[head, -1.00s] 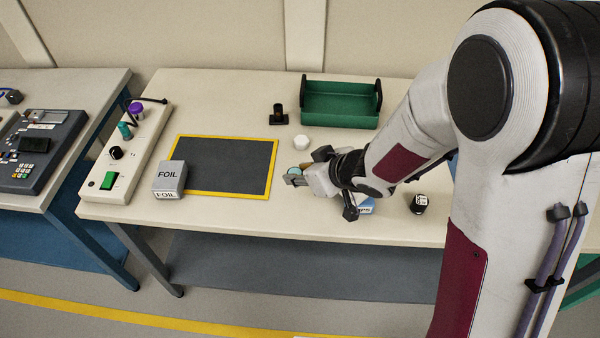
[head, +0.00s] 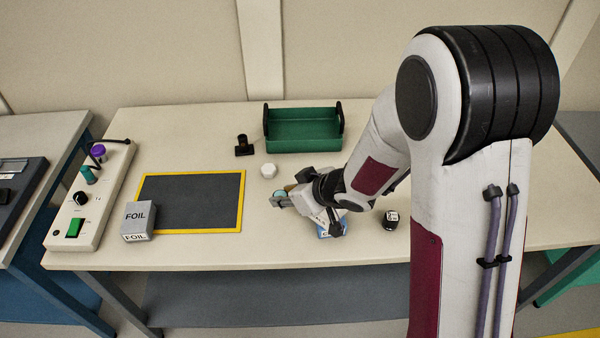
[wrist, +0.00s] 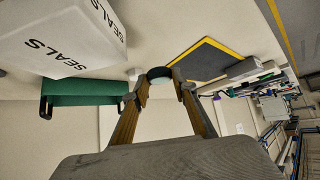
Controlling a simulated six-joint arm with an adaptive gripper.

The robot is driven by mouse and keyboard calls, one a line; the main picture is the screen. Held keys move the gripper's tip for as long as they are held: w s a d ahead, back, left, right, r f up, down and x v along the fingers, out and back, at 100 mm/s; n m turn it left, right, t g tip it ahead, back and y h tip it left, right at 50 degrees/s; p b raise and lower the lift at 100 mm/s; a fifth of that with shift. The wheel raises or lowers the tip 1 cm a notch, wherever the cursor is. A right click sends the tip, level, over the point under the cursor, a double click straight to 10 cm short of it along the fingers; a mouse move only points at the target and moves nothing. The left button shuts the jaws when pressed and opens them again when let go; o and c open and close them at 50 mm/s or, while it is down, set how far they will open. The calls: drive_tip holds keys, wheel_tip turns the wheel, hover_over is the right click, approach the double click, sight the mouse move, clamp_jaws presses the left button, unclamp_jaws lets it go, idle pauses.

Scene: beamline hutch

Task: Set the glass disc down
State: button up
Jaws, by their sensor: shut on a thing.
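My gripper (head: 277,198) is shut on the glass disc (head: 280,194), to the right of the dark mat with a yellow border (head: 190,202). In the wrist view the disc (wrist: 160,74), pale teal with a dark rim, sits between the tips of my two fingers (wrist: 162,86). My gripper hides part of the disc in the head view. I cannot tell how high the disc is above the bench.
A white hexagonal piece (head: 269,170), a black fixture (head: 243,146) and a green tray (head: 304,130) stand behind my gripper. A FOIL box (head: 138,221) overlaps the mat's left corner. A blue box (head: 332,229) and a small black item (head: 390,220) are on the right.

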drive_tip(key=w+d+r+n, duration=0.1)
drive_tip(key=w+d, duration=0.2)
drive_tip(key=w, duration=0.5)
drive_tip(key=w+d+r+n+g+y, duration=0.1)
drive_tip(key=w+d, duration=0.2)
drive_tip(key=w, duration=0.5)
drive_tip(key=shift+w+r+n, duration=0.2)
drive_tip(key=shift+w+n, duration=0.05)
drive_tip(key=shift+n, duration=0.05)
drive_tip(key=shift+f, duration=0.1)
idle(0.4)
drive_tip(key=shift+f, duration=3.05)
drive_tip(key=shift+f, duration=0.1)
drive_tip(key=shift+f, duration=1.75)
drive_tip(key=shift+f, duration=0.2)
